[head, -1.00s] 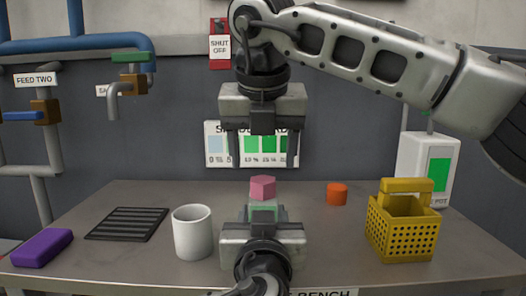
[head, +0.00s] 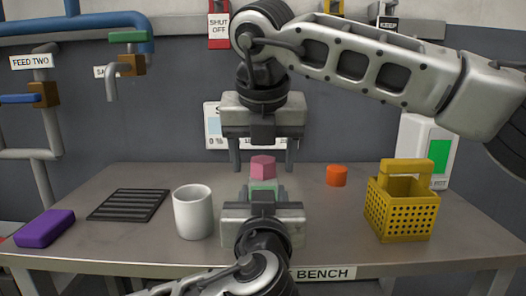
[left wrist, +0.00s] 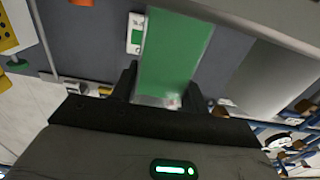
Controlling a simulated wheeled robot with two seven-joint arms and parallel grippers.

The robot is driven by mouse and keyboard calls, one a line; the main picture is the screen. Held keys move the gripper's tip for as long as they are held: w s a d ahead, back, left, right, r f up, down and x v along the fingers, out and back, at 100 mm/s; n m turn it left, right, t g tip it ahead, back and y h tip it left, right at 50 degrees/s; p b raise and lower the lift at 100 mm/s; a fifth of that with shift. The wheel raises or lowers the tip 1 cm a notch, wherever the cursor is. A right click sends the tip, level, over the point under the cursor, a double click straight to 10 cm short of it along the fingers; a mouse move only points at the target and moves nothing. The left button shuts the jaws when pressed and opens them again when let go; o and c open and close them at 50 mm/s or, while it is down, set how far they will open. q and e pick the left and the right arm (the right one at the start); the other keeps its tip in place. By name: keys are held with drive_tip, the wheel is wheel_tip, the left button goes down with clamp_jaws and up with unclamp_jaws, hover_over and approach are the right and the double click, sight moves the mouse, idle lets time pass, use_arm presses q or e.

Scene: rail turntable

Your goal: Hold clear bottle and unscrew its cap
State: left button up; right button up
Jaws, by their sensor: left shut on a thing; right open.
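The bottle (head: 263,187) shows pale green in the head view, upright, with a pink cap (head: 262,165) on top. My left gripper (head: 263,197) is shut on the bottle from the front and hides its lower part. In the left wrist view the bottle (left wrist: 172,50) is a green block between the fingers. My right gripper (head: 262,169) points down from above and is open. Its two fingers hang at the left and right of the cap, with a visible gap on each side. Whether they are level with it in depth I cannot tell.
On the bench (head: 320,240) a white cup (head: 193,213) stands just left of my left gripper. A yellow basket (head: 402,215) and an orange cylinder (head: 336,176) are at the right. A black rack (head: 128,205) and a purple block (head: 45,229) lie at the left.

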drive_tip(key=c, duration=1.3)
drive_tip(key=shift+o, duration=0.2)
drive_tip(key=n+y, duration=0.2)
drive_tip(key=n, duration=0.3)
drive_tip(key=shift+d, duration=0.15)
drive_tip(key=shift+n+g, duration=0.3)
drive_tip(key=shift+n, duration=0.2)
drive_tip(key=n+g+y, duration=0.1)
drive_tip(key=n, duration=0.2)
drive_tip(key=shift+w+n, duration=0.1)
drive_tip(key=shift+n, duration=0.2)
drive_tip(key=shift+n+g+y, duration=0.4)
drive_tip(key=shift+n+y, duration=0.1)
drive_tip(key=shift+n, duration=0.7)
